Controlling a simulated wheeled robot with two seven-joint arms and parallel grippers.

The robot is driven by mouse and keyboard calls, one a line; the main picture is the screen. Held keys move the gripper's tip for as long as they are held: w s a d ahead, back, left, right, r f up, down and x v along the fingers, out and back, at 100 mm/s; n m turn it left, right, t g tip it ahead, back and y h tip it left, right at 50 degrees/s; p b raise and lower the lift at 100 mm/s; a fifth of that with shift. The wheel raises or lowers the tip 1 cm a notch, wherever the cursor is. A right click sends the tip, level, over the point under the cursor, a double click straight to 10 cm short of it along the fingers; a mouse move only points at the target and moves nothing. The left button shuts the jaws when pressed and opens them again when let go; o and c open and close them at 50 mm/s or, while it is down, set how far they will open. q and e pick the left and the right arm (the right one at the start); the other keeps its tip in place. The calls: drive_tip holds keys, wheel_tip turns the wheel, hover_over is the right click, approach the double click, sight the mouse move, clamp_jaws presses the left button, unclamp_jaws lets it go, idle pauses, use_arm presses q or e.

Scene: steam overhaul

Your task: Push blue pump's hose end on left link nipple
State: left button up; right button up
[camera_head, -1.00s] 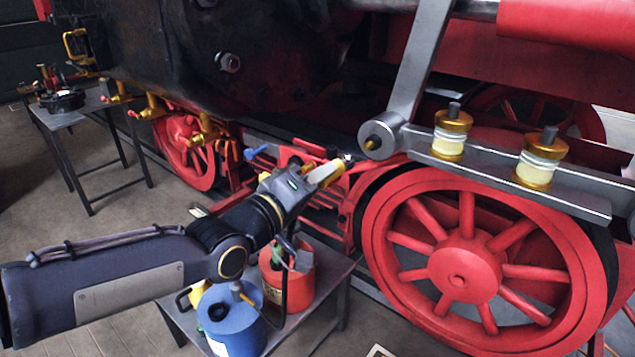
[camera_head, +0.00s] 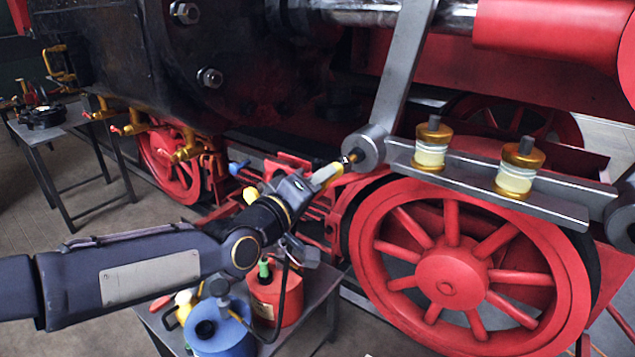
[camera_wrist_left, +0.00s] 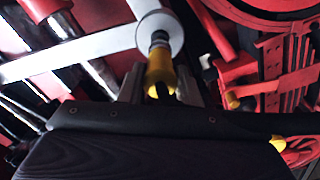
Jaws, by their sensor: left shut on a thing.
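The blue pump (camera_head: 222,340) stands on a low grey table at the bottom, partly cut off by the frame. Its dark hose (camera_head: 284,300) loops up toward my left gripper (camera_head: 324,177). That gripper is shut on the yellow hose end (camera_wrist_left: 160,70), which lies between its grey fingers in the wrist view. The left link nipple (camera_head: 356,155) sticks out of the round grey boss at the foot of the grey link. In the wrist view the hose end is in line with the nipple (camera_wrist_left: 159,38) and meets its tip; how far it is on, I cannot tell. My right gripper is not in view.
A red can (camera_head: 277,293) stands beside the blue pump. The big red wheel (camera_head: 450,275) and the grey bar with two brass-and-cream cups (camera_head: 432,145) are close to the right. A second table (camera_head: 60,142) stands far left.

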use_arm(q)
drive_tip(key=shift+w+d, duration=0.15)
drive_tip(key=shift+w, duration=0.05)
drive_tip(key=shift+x, duration=1.15)
drive_tip(key=shift+w+d, duration=0.15)
drive_tip(key=shift+w, duration=0.05)
drive_tip(key=o, duration=1.1)
drive_tip(key=shift+o, duration=0.4)
